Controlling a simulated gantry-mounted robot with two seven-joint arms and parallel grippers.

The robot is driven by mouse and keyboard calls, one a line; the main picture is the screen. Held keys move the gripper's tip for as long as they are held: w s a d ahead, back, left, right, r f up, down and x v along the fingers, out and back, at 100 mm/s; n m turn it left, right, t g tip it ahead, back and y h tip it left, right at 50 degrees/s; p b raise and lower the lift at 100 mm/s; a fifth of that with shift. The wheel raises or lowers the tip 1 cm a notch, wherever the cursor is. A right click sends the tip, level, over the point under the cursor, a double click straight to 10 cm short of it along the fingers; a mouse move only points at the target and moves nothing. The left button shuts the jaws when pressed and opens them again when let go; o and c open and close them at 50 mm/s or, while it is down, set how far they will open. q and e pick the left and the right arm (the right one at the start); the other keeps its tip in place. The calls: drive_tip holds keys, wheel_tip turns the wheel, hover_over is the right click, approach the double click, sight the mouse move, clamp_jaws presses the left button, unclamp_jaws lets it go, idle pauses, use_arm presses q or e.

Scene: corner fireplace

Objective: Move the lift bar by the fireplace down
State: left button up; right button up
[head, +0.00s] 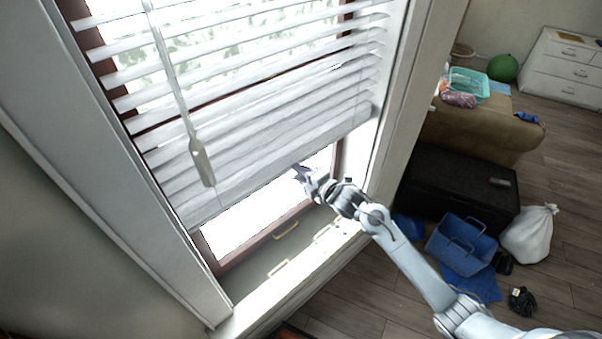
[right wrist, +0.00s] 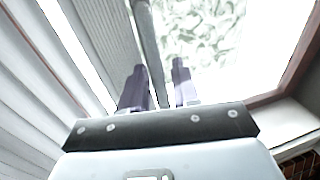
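The lift bar (head: 250,185) is the pale rail along the bottom edge of the white slatted blind (head: 255,125) in the window. It hangs tilted in the head picture, a little above the sill. My right gripper (head: 300,172) is at the lower edge of the bar, right of its middle. In the right wrist view, the two dark fingers (right wrist: 158,85) are spread apart, and the grey bar (right wrist: 147,45) runs between them. A gap shows beside the right finger; whether the left finger touches the bar I cannot tell. My left gripper is not in view.
A wand (head: 201,160) hangs in front of the blind's left part. The window sill (head: 290,285) is below, with small handles on the frame. A black chest (head: 455,190), a blue basket (head: 462,245) and a white sack (head: 530,233) stand on the floor at right.

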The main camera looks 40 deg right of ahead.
clamp_jaws()
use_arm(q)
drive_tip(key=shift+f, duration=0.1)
use_arm(e)
drive_tip(key=shift+f, duration=0.15)
